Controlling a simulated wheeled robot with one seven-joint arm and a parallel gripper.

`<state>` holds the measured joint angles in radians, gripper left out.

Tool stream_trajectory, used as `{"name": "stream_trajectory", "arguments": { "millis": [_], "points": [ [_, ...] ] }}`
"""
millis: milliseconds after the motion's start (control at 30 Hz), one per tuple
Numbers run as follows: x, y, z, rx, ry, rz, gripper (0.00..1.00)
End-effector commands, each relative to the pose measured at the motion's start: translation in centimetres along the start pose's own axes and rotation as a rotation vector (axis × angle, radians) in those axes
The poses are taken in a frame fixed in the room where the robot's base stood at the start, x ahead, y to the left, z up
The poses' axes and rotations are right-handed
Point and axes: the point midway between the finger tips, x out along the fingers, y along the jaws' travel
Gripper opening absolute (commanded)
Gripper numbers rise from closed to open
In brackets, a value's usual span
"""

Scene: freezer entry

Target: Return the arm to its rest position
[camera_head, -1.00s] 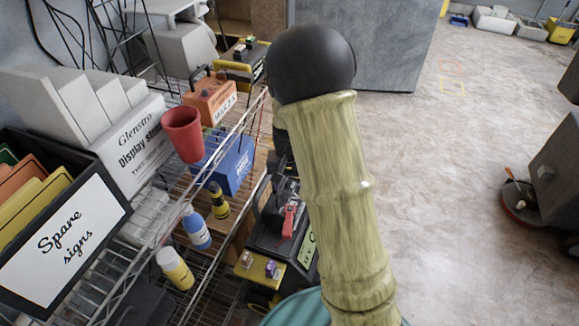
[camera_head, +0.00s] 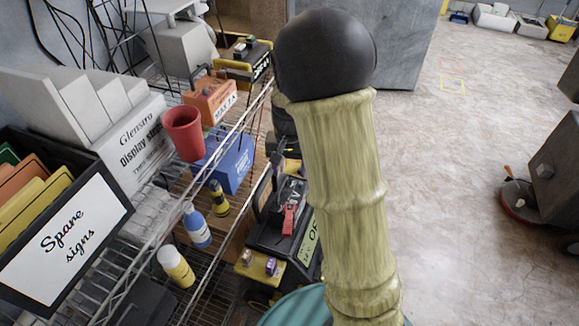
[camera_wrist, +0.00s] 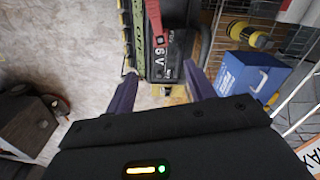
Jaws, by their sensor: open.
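My arm (camera_head: 345,190), a pale bamboo-like sleeve with a black ball joint, rises through the middle of the head view and covers part of the scene behind it. My gripper (camera_wrist: 160,76) shows in the wrist view as two dark purple fingers, spread apart with nothing gripped between them. A black battery with a red clamp (camera_wrist: 172,45) lies beyond the fingertips, apart from them as far as I can tell. In the head view my gripper is mostly hidden behind my arm.
A wire shelf beside my arm holds a red cup (camera_head: 184,133), a blue box (camera_head: 228,162), a blue bottle (camera_head: 196,228) and an orange box (camera_head: 211,98). A black sign bin (camera_head: 65,240) stands at left. A grey cabinet (camera_head: 405,45) stands behind.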

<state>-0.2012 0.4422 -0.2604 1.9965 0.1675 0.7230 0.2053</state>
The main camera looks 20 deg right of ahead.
Motion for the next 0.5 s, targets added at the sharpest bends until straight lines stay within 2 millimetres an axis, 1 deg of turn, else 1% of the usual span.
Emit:
{"name": "stream_trajectory", "arguments": {
  "millis": [333, 433, 500],
  "points": [
    [-0.2, 0.0, 0.1, -0.001, 0.001, -0.001, 0.54],
    [-1.4, 0.4, 0.7, -0.015, 0.010, -0.007, 0.54],
    [-2.9, 0.8, 1.6, -0.038, 0.025, -0.016, 0.54]
  ]
}}
